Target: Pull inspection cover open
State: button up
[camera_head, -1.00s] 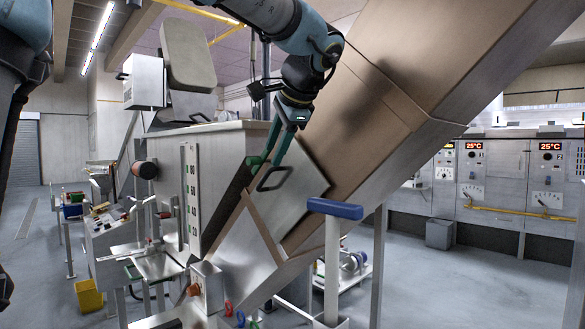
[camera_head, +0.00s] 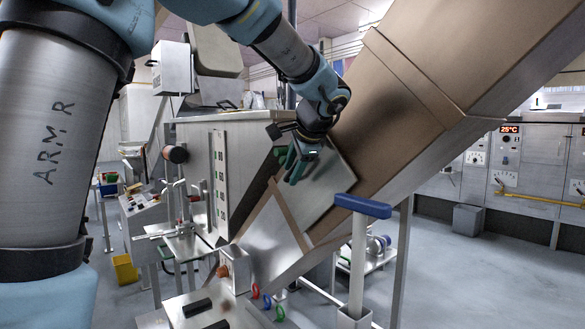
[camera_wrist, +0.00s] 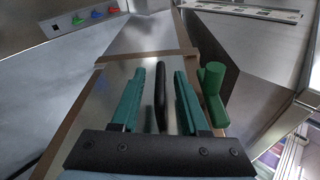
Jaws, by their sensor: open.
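The inspection cover (camera_head: 325,192) is a grey metal plate on the side of the slanted brown chute. It appears to lie along the chute side; I cannot tell whether there is a gap. Its black handle (camera_wrist: 160,95) stands between my two teal fingers in the wrist view. My gripper (camera_head: 293,172) is over the cover, its fingers open on both sides of the handle, with space visible on each side. My gripper hides the handle in the head view. A green cylindrical knob (camera_wrist: 212,80) is just right of my right finger in the wrist view.
A blue-topped post (camera_head: 362,206) stands in front of the chute, right of the cover. A metal box with a level scale (camera_head: 219,185) is to the left. Red, blue and green rings (camera_head: 267,301) are below. Open floor lies to the right.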

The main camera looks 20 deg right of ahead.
jog(key=shift+c, duration=0.3)
grip_shut()
dwell(1.1)
